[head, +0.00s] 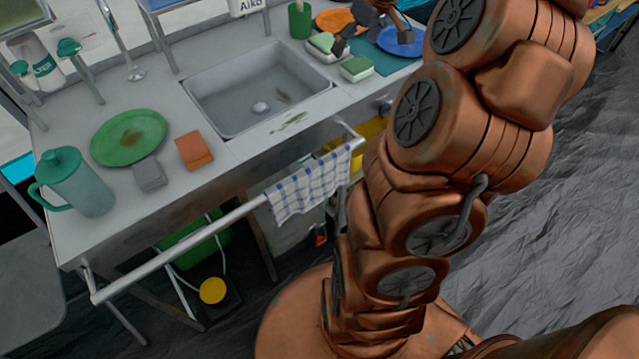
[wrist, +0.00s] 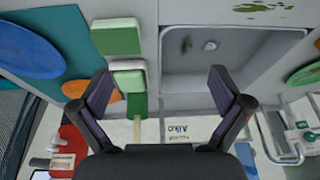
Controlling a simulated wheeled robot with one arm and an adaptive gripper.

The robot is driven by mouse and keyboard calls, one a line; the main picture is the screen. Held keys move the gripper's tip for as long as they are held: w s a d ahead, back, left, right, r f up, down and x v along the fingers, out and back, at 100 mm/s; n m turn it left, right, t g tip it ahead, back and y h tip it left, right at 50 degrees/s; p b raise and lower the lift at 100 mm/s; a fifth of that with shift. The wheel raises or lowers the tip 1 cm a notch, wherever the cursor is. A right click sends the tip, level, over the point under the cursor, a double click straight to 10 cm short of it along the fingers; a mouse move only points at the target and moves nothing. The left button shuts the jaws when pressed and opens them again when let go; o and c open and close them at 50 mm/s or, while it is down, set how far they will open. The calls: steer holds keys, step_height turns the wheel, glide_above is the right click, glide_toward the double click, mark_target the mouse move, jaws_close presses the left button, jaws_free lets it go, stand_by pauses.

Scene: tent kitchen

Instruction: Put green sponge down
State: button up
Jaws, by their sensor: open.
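A green sponge (head: 357,68) lies flat on the counter to the right of the sink, near the front edge. It also shows in the wrist view (wrist: 115,37), left of the sink there. A second green sponge (head: 323,41) sits in a small pale dish behind it; it too shows in the wrist view (wrist: 128,80). My gripper (head: 374,38) is open and empty above the counter near these sponges. In the wrist view its two fingers (wrist: 161,80) are spread wide, with nothing between them. Neither sponge touches the fingers in the wrist view.
A blue plate (head: 400,40), an orange plate (head: 336,19) and a green cup (head: 300,20) stand around the sponges. Left of the sink are a green plate (head: 128,137), a jug (head: 75,182), a grey block and an orange-brown block.

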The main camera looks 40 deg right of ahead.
steer(key=s+a+f+g, duration=0.1)
steer(key=s+a, duration=0.2)
steer(key=a, duration=0.5)
steer(key=s+a+f+n+g, duration=0.1)
steer(key=s+a, duration=0.2)
steer(key=a, duration=0.5)
steer(key=s+a+f+g, duration=0.1)
steer(key=s+a, duration=0.2)
steer(key=a, duration=0.4)
steer(key=s+a+f+g, duration=0.1)
steer(key=s+a, duration=0.3)
steer(key=s, duration=0.4)
steer(key=s+a+f+m+g, duration=0.1)
steer(key=s+a+f, duration=0.3)
steer(key=s, duration=0.4)
steer(key=shift+s+g, duration=0.25)
steer(key=shift+g, duration=0.25)
